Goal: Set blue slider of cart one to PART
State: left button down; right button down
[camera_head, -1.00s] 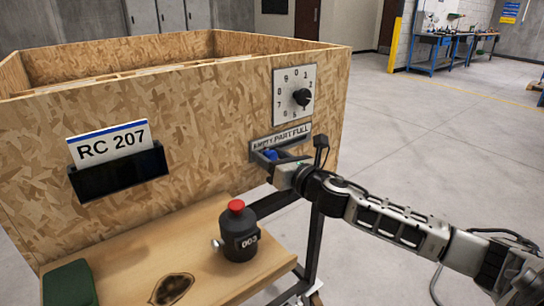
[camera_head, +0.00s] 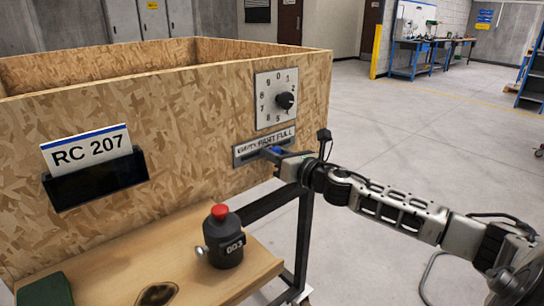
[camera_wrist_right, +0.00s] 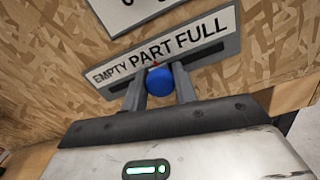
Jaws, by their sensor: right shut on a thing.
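The blue slider knob (camera_wrist_right: 160,80) shows in the right wrist view below the word PART on the EMPTY PART FULL label (camera_wrist_right: 160,47). A small red mark shows just above the knob. The knob is on the slotted grey plate of the wooden cart's front wall, and also shows small in the head view (camera_head: 276,150). My right gripper (camera_wrist_right: 160,91) has one finger on each side of the knob and is shut on it. The cart (camera_head: 190,110) carries the plate at its right end. My left gripper is out of view.
Above the label is a number dial (camera_head: 284,100) with a black knob. An RC 207 card (camera_head: 88,153) sits in a black holder at left. A black bottle with a red cap (camera_head: 223,240) stands on the wooden shelf below. Open floor lies to the right.

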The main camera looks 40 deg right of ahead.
jog(key=c, duration=1.1)
grip_release()
jog(key=s+d, duration=0.1)
jog(key=s, duration=1.5)
jog(key=shift+d, duration=0.1)
